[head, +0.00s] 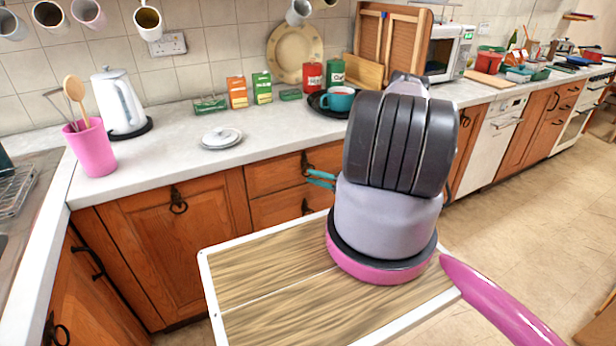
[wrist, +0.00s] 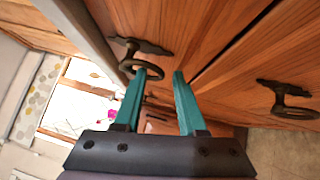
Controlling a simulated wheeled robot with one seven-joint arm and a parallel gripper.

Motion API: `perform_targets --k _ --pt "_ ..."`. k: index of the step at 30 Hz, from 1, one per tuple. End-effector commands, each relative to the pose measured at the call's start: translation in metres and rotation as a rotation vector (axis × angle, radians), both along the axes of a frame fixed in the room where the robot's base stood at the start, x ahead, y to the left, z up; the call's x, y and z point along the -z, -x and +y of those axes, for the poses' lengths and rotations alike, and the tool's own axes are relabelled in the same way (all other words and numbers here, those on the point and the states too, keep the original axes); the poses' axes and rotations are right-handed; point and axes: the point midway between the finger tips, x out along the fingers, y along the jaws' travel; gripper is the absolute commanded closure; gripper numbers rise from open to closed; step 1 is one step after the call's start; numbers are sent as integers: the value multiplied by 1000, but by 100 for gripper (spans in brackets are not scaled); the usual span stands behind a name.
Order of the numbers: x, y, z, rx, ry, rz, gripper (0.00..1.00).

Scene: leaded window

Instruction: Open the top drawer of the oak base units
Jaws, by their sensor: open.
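The oak base units (head: 165,245) run under the pale worktop. The top drawer (head: 270,177) looks shut; its dark ring handle (head: 307,160) is partly behind my gripper (head: 320,179). In the wrist view, the top drawer's ring handle (wrist: 127,65) hangs right by the tip of my left finger. My gripper (wrist: 162,73) has two teal fingers, spread apart, with nothing seen held between them. I cannot tell whether the finger touches the ring. A lower drawer with another ring handle (wrist: 290,112) shows at the right. My arm hides the units' right part in the head view.
The worktop (head: 180,155) overhangs the drawers closely. On it stand a pink utensil pot (head: 90,148), a kettle (head: 118,103), a white lid (head: 221,138) and a teal mug (head: 340,99). Free floor (head: 510,225) lies to the right.

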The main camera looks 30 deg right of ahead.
Motion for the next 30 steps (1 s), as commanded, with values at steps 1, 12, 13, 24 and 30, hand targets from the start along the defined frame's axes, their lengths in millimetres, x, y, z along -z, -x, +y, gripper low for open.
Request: perform_targets --k 1,12,13,24,30 --pt "-1 -5 6 -2 0 -1 60" --pt "-4 -17 19 0 0 0 60" --pt "-4 -17 19 0 0 0 60" --pt "-4 -17 18 0 0 0 100" --pt "-4 -17 18 0 1 -1 100"
